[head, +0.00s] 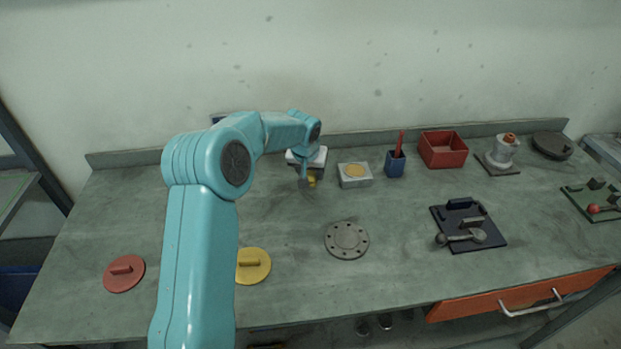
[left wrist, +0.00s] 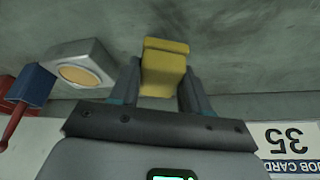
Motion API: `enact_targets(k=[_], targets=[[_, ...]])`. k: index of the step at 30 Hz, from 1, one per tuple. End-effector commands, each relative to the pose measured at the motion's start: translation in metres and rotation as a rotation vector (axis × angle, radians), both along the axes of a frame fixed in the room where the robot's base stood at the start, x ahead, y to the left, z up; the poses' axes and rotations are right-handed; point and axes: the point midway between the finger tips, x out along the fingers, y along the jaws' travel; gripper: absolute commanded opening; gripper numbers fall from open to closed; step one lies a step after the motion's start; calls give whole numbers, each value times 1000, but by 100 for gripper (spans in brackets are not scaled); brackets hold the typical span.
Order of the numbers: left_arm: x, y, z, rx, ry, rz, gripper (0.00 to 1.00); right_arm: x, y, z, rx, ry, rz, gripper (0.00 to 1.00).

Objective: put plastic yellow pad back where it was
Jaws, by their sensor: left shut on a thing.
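The yellow pad (left wrist: 165,68) is between the two fingers of my left gripper (left wrist: 161,90) in the left wrist view. A pale grey block (head: 354,182) with a yellow-orange oval on top stands just right of the gripper. It also shows in the left wrist view (left wrist: 95,58). My right gripper is not in view.
A blue cup (head: 395,165) with a red stick and a red bin (head: 443,150) stand further right. A yellow disc (head: 254,273), a red disc (head: 122,281) and a grey flange (head: 346,240) lie forward. A job card (left wrist: 290,145) is behind the gripper.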

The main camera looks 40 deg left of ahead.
Motion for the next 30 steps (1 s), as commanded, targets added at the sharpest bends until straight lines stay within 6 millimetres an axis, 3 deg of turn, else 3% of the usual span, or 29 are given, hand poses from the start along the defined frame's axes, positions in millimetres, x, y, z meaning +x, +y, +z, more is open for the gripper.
enact_targets(k=[3,6,18,19,21,30], targets=[[-1,0,-21,-2,4,0,22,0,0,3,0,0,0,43],[0,0,-29,0,1,0,22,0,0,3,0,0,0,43],[0,0,-35,0,0,0,22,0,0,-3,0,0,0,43],[0,0,-34,0,0,0,56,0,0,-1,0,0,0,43],[0,0,-33,0,1,0,72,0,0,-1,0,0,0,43],[0,0,-31,0,1,0,72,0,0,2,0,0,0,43]])
